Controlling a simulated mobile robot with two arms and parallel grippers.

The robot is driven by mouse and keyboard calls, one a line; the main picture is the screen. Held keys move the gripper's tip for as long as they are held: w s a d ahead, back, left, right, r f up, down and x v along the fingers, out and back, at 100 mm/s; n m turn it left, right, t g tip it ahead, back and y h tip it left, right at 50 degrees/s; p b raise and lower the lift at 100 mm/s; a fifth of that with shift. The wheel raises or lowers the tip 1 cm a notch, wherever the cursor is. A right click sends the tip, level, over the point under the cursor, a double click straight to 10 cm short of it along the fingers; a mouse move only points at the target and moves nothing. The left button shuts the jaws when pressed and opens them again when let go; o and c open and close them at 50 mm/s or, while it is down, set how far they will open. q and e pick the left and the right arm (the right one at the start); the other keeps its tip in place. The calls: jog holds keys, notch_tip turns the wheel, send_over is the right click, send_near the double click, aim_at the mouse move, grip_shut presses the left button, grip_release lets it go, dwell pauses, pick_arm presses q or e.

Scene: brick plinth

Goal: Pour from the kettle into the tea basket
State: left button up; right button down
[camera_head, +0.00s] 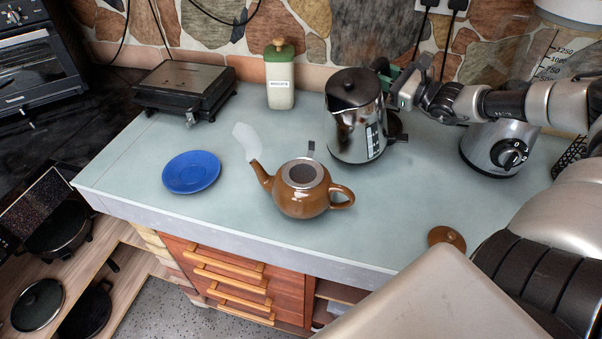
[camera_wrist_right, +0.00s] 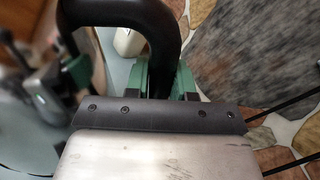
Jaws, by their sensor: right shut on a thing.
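A shiny metal kettle (camera_head: 352,130) with a black lid shows at the back right of the counter. It looks roughly upright; I cannot tell whether it is clear of the counter. My right gripper (camera_head: 398,88) is shut on its black handle, which shows between the green fingers (camera_wrist_right: 166,80) in the right wrist view. A brown teapot (camera_head: 300,203) stands in front and to the left of the kettle, its spout pointing left. The grey tea basket (camera_head: 302,173) sits in its open top, with a small tab at the back. My left gripper is not in view.
A blue saucer (camera_head: 191,172) lies left of the teapot. A brown lid (camera_head: 447,238) lies near the front edge. A pale flat piece (camera_head: 245,140) is behind the spout. A white-green bottle (camera_head: 279,80), a black appliance (camera_head: 184,88) and a blender base (camera_head: 495,148) stand further back.

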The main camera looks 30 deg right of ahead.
jog(key=f+b, duration=0.1)
jog(key=f+m+b, duration=0.2)
jog(key=b, duration=0.1)
jog(key=shift+w+d+f, duration=0.15)
jog(key=shift+w+d, duration=0.25)
jog(key=shift+w+f+m+y+b, duration=0.15)
jog(key=shift+f+m+y+b, duration=0.15)
jog(key=shift+f+m+b, duration=0.5)
jog(key=shift+r, duration=0.35)
